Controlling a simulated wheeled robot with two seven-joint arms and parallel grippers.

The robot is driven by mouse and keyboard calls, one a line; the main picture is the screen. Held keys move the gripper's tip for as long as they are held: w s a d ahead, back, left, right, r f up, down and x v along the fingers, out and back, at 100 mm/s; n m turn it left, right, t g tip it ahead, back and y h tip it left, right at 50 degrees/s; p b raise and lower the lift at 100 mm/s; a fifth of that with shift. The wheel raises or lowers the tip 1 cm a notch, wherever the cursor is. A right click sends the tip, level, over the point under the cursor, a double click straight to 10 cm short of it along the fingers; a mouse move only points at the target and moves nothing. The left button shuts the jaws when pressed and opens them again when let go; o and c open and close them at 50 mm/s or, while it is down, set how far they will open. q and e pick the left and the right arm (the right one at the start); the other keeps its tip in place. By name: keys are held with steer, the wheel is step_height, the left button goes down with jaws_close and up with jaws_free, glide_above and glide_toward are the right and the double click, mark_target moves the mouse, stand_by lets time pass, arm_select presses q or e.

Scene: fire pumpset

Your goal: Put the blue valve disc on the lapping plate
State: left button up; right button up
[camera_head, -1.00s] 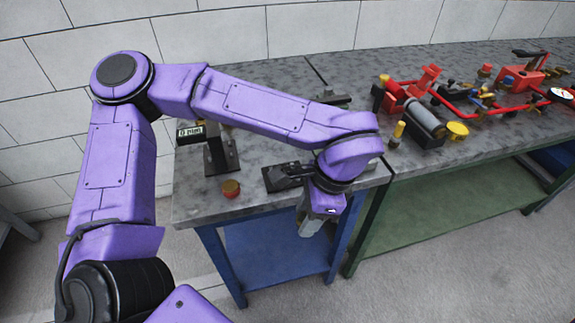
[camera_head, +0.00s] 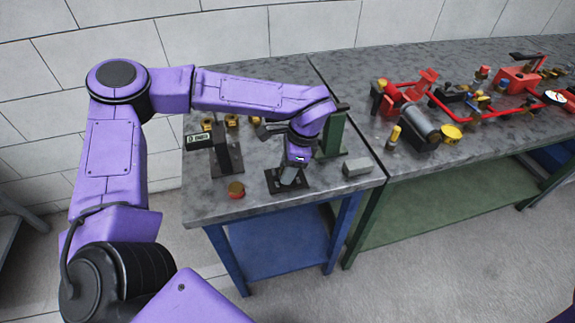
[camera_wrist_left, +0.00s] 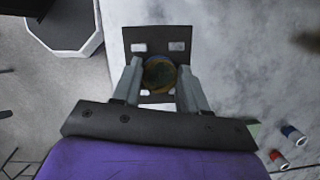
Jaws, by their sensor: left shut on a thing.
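My left gripper (camera_head: 288,178) points down over a black square plate (camera_head: 300,185) near the front of the grey table. I cannot tell whether the disc touches the plate. In the head view the disc is hidden by the gripper. I cannot tell for sure which item is the lapping plate. My right gripper is out of view.
A green upright (camera_head: 332,133) and a grey block (camera_head: 357,167) are to the right. Red pump piping (camera_head: 460,112) fills the other bench.

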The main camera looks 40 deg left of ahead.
arm_select(q)
steer(key=shift+f, duration=0.1)
steer(key=o, duration=1.2)
steer(key=shift+r, duration=0.3)
steer(key=b+v, duration=0.1)
steer(key=v, duration=1)
steer(key=shift+r, duration=0.35)
